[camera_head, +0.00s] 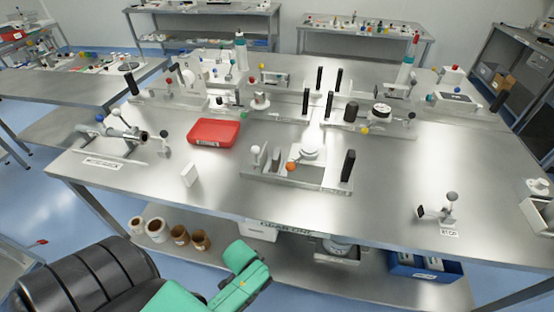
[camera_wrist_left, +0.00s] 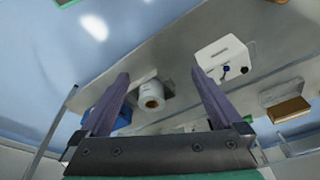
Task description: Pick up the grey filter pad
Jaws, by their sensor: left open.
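No object in view can be surely told as the grey filter pad. A small pale upright block (camera_head: 189,175) stands alone on the steel table, left of the middle and in front of the red tray; I cannot tell whether it is the pad. My left gripper (camera_wrist_left: 160,77) shows in the left wrist view with its two fingers wide apart and nothing between them. A white roll (camera_wrist_left: 152,95) shows beyond the fingers, apart from them. In the head view a green link of my arm is low in front of the table, with no fingertips visible. My right gripper is not in view.
The steel table (camera_head: 385,180) carries the red tray (camera_head: 213,132), a central fixture with dark posts (camera_head: 348,166) and a small stand (camera_head: 450,210) at right. Its front left is mostly clear. Brown and white rolls (camera_head: 179,235) and a blue bin (camera_head: 425,267) sit on the lower shelf.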

